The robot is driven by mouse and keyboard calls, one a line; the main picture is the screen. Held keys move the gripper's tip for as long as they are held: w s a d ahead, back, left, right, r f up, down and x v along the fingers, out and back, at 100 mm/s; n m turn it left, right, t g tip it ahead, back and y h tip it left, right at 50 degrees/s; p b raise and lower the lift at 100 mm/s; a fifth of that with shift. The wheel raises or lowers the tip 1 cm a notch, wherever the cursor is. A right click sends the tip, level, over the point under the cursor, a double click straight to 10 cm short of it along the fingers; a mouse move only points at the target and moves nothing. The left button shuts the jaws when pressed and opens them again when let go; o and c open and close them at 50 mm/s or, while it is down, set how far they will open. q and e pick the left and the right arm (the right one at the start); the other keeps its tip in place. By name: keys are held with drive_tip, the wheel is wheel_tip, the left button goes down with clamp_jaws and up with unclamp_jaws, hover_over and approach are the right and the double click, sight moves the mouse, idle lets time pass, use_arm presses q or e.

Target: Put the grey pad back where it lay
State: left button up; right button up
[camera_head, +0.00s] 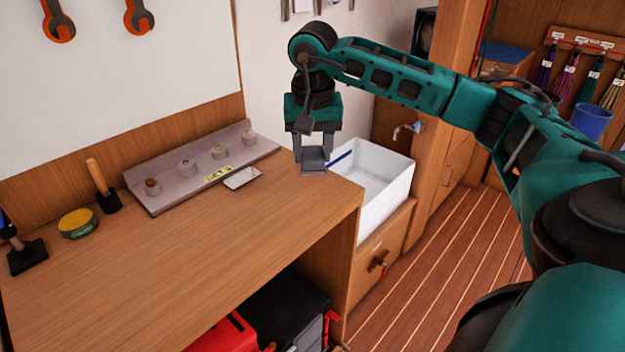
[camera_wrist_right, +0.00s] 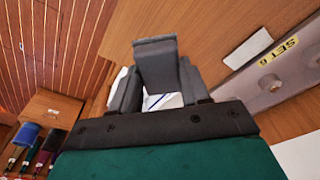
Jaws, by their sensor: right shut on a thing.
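The grey pad (camera_head: 314,160) is a small dark grey block between the fingers of my right gripper (camera_head: 313,147), which is shut on it. They are at the bench's right back corner, beside the white sink. In the right wrist view the pad (camera_wrist_right: 157,66) stands out past the fingertips (camera_wrist_right: 157,84). I cannot tell whether the pad touches the wooden bench (camera_head: 210,250). A grey rack (camera_head: 190,172) with several round pegs and a yellow label lies at the back of the bench, left of the gripper. My left gripper is not in view.
A yellow tin (camera_head: 77,223) and a wooden-handled tool (camera_head: 98,178) stand at the left. The white sink (camera_head: 385,190) drops away right of the bench. The bench's front middle is clear.

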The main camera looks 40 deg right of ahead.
sight(313, 193)
wheel_tip(313, 193, down, 6)
drive_tip(key=shift+f, duration=0.25)
drive_tip(key=shift+f+b, duration=0.2)
drive_tip(key=shift+b, duration=0.15)
drive_tip(key=o, duration=1)
drive_tip(key=shift+r, duration=0.1)
drive_tip(key=shift+r, duration=0.2)
drive_tip(key=r, duration=0.4)
drive_tip(key=s+r+p, duration=0.1)
drive_tip(key=r, duration=0.3)
drive_tip(key=a+r, duration=0.1)
drive_tip(key=r, duration=0.2)
drive_tip(key=shift+s+a+r, duration=0.1)
drive_tip(key=shift+s+r, duration=0.1)
drive_tip(key=shift+r, duration=0.2)
